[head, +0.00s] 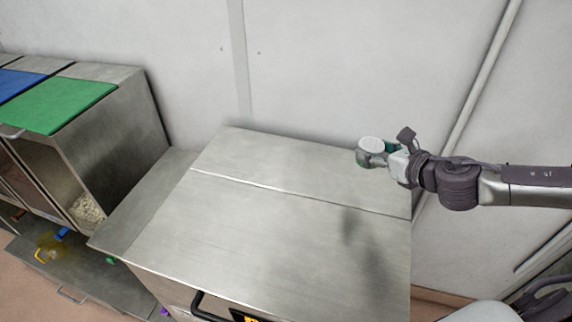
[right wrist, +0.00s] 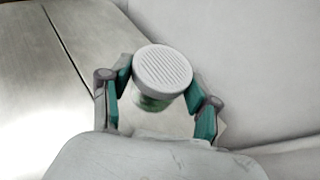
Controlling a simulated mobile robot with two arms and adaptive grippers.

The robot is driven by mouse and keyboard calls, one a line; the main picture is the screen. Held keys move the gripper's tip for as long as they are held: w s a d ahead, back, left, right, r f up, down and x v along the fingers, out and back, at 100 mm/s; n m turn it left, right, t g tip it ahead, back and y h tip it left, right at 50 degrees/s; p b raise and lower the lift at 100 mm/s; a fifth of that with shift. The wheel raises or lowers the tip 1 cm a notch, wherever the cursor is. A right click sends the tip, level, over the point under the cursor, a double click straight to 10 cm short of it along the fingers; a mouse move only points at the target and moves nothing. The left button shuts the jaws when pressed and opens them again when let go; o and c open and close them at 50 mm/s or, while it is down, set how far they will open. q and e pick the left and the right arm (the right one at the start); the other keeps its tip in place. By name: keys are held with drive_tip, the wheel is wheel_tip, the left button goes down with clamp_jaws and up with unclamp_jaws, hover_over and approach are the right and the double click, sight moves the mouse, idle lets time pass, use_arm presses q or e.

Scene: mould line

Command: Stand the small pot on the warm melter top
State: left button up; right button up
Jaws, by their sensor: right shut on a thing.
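The small pot (head: 371,146) has a pale ribbed round lid and a greenish body below it. In the right wrist view the small pot (right wrist: 163,69) sits between the two green fingers. My right gripper (head: 372,158) is shut on it, at the back right part of the melter top; the wrist view also shows this gripper (right wrist: 160,95). The melter top (head: 240,230) is a broad bare steel surface with a seam across it. I cannot tell whether the pot's base touches the steel. My left gripper is not in view.
Bins with a green lid (head: 60,105) and a blue lid (head: 18,84) stand at the left. A yellow item (head: 50,247) lies on a lower steel surface there. A pale wall (head: 320,70) rises behind the melter. The rest of the melter top is clear.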

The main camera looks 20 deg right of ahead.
drive_tip(key=shift+w+a, duration=0.1)
drive_tip(key=shift+a, duration=0.25)
drive_tip(key=w+a+f+p, duration=0.1)
drive_tip(key=w+a+f, duration=0.1)
drive_tip(key=w+a+f+p, duration=0.2)
drive_tip(key=w+a, duration=0.1)
drive_tip(key=w+a+f+p, duration=0.1)
drive_tip(key=w+a+f, duration=0.2)
drive_tip(key=shift+w+a, duration=0.2)
wheel_tip(320, 180, down, 3)
drive_tip(key=shift+f+p, duration=0.1)
drive_tip(key=shift+p, duration=0.25)
drive_tip(key=shift+f, duration=0.4)
drive_tip(key=shift+f, duration=0.1)
drive_tip(key=o, duration=1.2)
drive_tip(key=shift+o, duration=0.2)
